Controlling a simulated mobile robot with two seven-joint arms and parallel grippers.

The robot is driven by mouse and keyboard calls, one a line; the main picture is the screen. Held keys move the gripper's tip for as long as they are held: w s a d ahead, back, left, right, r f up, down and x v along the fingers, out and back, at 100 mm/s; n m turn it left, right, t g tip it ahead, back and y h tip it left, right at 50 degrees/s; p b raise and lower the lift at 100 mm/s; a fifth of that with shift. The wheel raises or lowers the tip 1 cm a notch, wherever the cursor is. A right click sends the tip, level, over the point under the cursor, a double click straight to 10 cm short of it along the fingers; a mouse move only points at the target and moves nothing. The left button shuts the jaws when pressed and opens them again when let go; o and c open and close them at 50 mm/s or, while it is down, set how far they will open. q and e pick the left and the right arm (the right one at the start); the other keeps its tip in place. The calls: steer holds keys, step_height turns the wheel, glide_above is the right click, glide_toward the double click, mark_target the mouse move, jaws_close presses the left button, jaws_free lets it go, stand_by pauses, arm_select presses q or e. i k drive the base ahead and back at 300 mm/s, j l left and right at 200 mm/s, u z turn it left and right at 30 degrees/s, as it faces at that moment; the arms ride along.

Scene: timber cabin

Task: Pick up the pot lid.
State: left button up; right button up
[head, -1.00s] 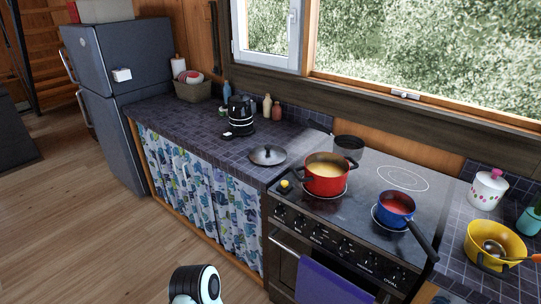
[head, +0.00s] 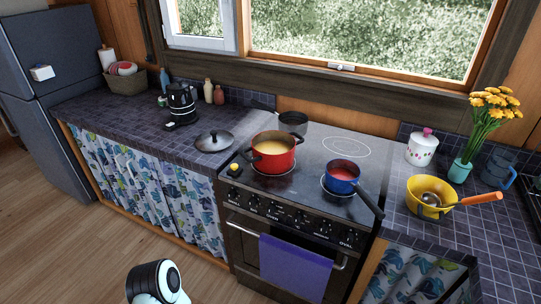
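The pot lid (head: 214,141) is a grey round lid with a dark knob. It lies flat on the dark tiled counter (head: 120,116), just left of the stove. A red pot (head: 273,152) with yellow contents stands uncovered on the stove, right of the lid. Part of one of my arms, white and black, shows at the bottom edge, well below and apart from the lid. Neither gripper's fingers are in view.
A blue saucepan (head: 341,178) stands on the stove (head: 300,188), its handle jutting past the front edge. Floor in front is clear.

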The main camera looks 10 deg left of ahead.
mark_target(215, 140)
steer(key=i+j, duration=0.1)
steer(key=j, duration=0.35)
steer(key=i+j, duration=0.1)
steer(key=j, duration=0.35)
steer(key=i+j, duration=0.1)
steer(key=j, duration=0.4)
steer(key=i+j, duration=0.1)
steer(key=j, duration=0.35)
steer(key=i+j, duration=0.15)
steer(key=j, duration=0.3)
